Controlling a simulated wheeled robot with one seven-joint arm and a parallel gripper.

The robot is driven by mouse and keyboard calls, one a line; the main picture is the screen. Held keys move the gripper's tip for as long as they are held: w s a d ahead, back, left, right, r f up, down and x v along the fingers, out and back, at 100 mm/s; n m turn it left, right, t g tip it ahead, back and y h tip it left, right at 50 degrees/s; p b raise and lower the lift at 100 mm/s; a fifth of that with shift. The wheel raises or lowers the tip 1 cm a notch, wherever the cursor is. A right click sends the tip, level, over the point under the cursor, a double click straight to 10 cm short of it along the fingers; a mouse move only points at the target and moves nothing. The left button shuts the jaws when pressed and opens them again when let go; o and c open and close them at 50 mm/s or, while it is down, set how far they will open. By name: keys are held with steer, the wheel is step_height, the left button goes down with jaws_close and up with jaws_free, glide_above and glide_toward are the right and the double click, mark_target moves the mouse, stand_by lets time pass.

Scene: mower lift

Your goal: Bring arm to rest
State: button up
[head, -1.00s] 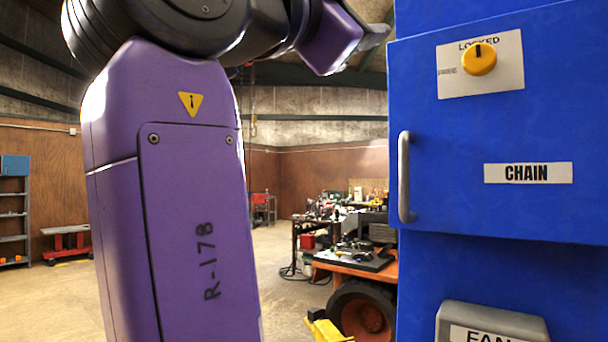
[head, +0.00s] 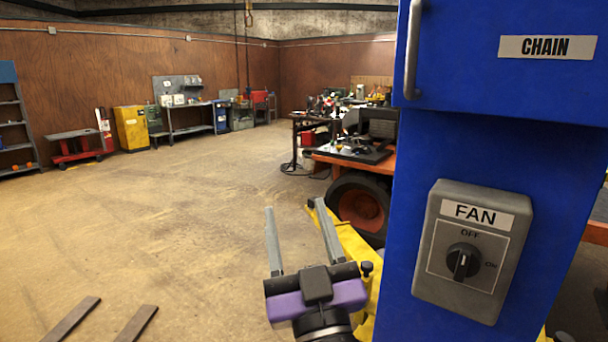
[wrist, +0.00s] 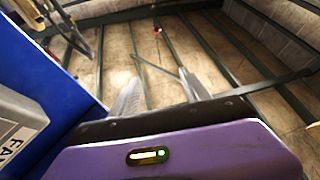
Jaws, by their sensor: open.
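My gripper (head: 301,238) shows at the bottom middle of the head view, a purple and black body with two grey fingers pointing up. The fingers are spread wide apart with nothing between them. It is left of the blue cabinet column and does not appear to touch it. In the wrist view my gripper (wrist: 160,98) shows as two blurred fingers above the purple housing, with the ceiling beyond them. Most of my arm is out of view in the head view.
The blue cabinet (head: 478,155) stands close on the right, with a CHAIN door and a FAN switch box (head: 470,250). A yellow part (head: 350,240) and a tyre (head: 359,207) are behind my gripper. Open floor lies left. Two dark bars (head: 105,318) lie on the floor at lower left.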

steer(key=s+d+f+g, duration=0.1)
steer(key=s+d+f, duration=0.3)
steer(key=s+f, duration=0.3)
steer(key=s+d+f+g, duration=0.1)
steer(key=s+d+f, duration=0.45)
steer(key=f, duration=0.45)
steer(key=s+d+f+m+g+h, duration=0.1)
steer(key=s+d+f+g+h, duration=0.1)
steer(key=s, duration=0.7)
steer(key=s+d+f+m+g+h, duration=0.1)
steer(key=s+d+f+g+h, duration=0.1)
steer(key=s+d+f, duration=0.3)
steer(key=s+d+f+m+g+h, duration=0.1)
steer(key=s+d+f+m+g, duration=0.1)
steer(key=s+d+f, duration=0.2)
steer(key=s+f, duration=0.3)
steer(key=s, duration=0.5)
steer(key=shift+s+d+h, duration=0.2)
steer(key=shift+s+h, duration=0.15)
steer(key=shift+h, duration=0.05)
